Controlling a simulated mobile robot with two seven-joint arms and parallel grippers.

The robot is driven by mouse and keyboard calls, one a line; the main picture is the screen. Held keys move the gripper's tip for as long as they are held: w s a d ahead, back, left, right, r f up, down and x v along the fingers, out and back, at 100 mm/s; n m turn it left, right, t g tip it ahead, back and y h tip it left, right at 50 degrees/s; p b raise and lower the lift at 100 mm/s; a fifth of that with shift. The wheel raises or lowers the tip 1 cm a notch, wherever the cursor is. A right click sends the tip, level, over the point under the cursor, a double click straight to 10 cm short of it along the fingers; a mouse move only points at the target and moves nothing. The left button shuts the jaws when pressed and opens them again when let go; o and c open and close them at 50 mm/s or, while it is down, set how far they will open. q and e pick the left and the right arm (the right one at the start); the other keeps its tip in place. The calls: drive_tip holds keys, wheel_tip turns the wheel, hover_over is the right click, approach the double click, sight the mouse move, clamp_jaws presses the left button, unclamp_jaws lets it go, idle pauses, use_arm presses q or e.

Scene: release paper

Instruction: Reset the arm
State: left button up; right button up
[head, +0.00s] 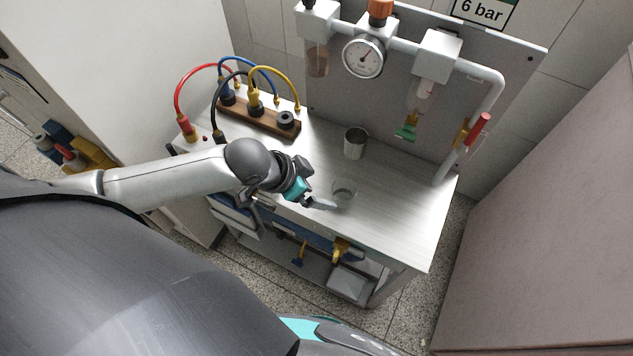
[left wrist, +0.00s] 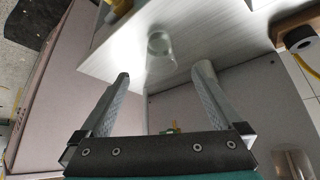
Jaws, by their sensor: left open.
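My left arm comes in from the left over the workbench. Its gripper (head: 318,203) is at the near side of the benchtop, beside a clear glass (head: 344,191). In the left wrist view the two fingers of the gripper (left wrist: 163,74) are spread wide apart with nothing held between them. The clear glass (left wrist: 160,45) stands on the bench beyond the fingertips, apart from them. My right gripper is not in view.
A metal cup (head: 355,143) stands on the benchtop (head: 400,215) farther back. A wooden block (head: 262,120) with coloured cables is at the back left. A pressure gauge (head: 363,57) and pipe with a red-handled valve (head: 478,128) stand behind. The bench's right part is clear.

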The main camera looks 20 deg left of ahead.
use_arm(q)
drive_tip(key=s+d+r+n, duration=0.1)
drive_tip(key=s+d+r, duration=0.1)
drive_tip(key=s+d, duration=0.25)
drive_tip(key=s+a+r+n+g+y, duration=0.25)
drive_tip(key=s+a+n, duration=0.2)
drive_tip(key=s, duration=0.35)
wheel_tip(320, 180, down, 27)
drive_tip(key=s+y+b, duration=0.1)
drive_tip(key=s+b, duration=0.1)
drive_tip(key=b, duration=0.3)
drive_tip(key=s+a+f+g+b, duration=0.2)
drive_tip(key=s+a+f+b, duration=0.1)
drive_tip(key=s+f, duration=1.2)
wheel_tip(320, 180, down, 3)
drive_tip(key=shift+a+f+m+b, duration=0.15)
drive_tip(key=shift+m+b, duration=0.2)
drive_tip(key=shift+b, duration=0.2)
